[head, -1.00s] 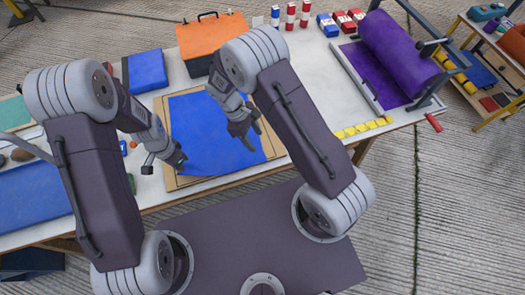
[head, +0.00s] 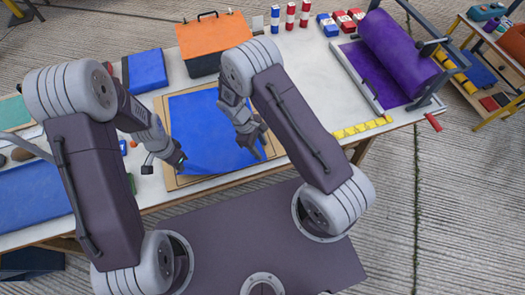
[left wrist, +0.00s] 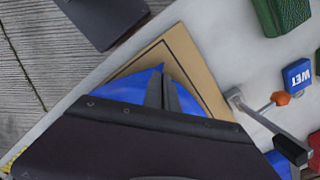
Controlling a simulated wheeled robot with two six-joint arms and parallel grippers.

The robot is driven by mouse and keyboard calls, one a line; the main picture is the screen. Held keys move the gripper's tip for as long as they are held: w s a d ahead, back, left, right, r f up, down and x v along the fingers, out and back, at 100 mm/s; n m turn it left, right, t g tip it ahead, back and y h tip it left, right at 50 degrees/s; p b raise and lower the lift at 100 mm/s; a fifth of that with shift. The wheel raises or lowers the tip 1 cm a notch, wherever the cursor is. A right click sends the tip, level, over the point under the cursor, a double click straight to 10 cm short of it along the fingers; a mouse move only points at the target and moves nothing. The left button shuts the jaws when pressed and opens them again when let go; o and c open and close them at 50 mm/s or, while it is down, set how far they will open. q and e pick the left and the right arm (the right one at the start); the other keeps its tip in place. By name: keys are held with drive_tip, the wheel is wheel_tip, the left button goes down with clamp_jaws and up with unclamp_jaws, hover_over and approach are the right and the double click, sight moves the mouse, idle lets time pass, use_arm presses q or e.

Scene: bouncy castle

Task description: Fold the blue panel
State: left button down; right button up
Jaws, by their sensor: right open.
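The blue panel (head: 210,130) lies on a tan board (head: 170,186) on the white table. Its near-left corner looks slightly lifted. My left gripper (head: 180,164) is at that corner; in the left wrist view its fingers (left wrist: 162,92) are close together, with blue material (left wrist: 130,88) around them, and appear shut on the panel. My right gripper (head: 262,148) is open and empty over the panel's near-right part. Part of the panel is hidden by my right gripper and wrist.
An orange toolbox (head: 212,42) stands behind the board, a folded blue piece (head: 146,70) to its left. A purple roll (head: 398,45) on a frame is at the right. A yellow strip (head: 362,128) lies right of the board. The table between is mostly clear.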

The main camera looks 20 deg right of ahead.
clamp_jaws()
drive_tip(key=shift+r, duration=2.5)
